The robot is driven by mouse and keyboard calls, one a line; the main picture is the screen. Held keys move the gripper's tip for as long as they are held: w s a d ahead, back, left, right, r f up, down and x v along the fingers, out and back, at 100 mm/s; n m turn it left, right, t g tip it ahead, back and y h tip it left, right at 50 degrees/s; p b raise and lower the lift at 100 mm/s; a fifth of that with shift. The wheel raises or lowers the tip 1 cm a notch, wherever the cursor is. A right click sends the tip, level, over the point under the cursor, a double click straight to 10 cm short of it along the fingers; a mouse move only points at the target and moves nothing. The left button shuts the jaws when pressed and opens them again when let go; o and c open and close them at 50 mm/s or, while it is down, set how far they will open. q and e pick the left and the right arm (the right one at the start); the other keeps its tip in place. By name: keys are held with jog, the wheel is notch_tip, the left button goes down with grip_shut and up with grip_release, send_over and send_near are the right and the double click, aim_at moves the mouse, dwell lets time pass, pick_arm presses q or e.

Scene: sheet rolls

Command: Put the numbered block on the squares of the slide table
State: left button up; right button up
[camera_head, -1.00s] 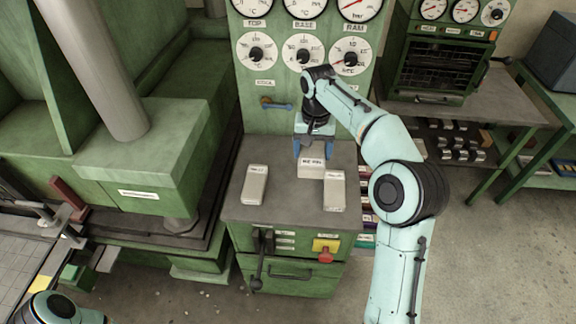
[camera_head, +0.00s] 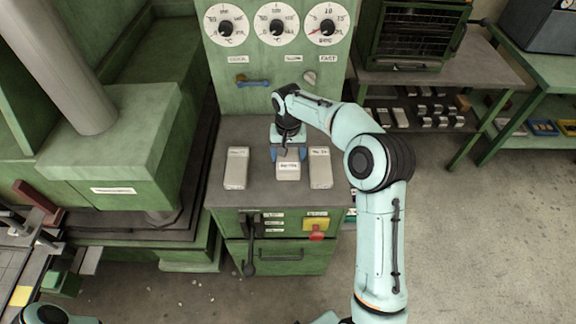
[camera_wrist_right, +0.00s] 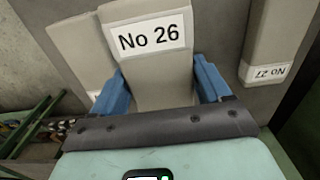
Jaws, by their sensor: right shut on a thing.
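My right gripper (camera_head: 288,155) is shut on the middle pale block (camera_head: 288,172) on the grey top of the green control cabinet. In the right wrist view its blue fingers (camera_wrist_right: 160,72) stand on both sides of this block (camera_wrist_right: 150,75), labelled No 26. I cannot tell whether it is clear of the surface. Two similar blocks lie on either side, one at left (camera_head: 237,170) and one close at right (camera_head: 320,168). The slide table (camera_head: 10,262) shows only partly at the far left; its squares are mostly out of frame. My left gripper is out of view.
The cabinet's gauge panel (camera_head: 275,60) rises behind the blocks. A green press (camera_head: 110,150) with a thick grey column stands between cabinet and slide table. A lever (camera_head: 250,255) and red knob (camera_head: 316,236) stick out in front. Open floor (camera_head: 460,250) lies at right.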

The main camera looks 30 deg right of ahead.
jog(key=shift+f, duration=2.8)
jog(key=shift+f, duration=0.2)
jog(key=o, duration=1.3)
jog(key=shift+o, duration=0.2)
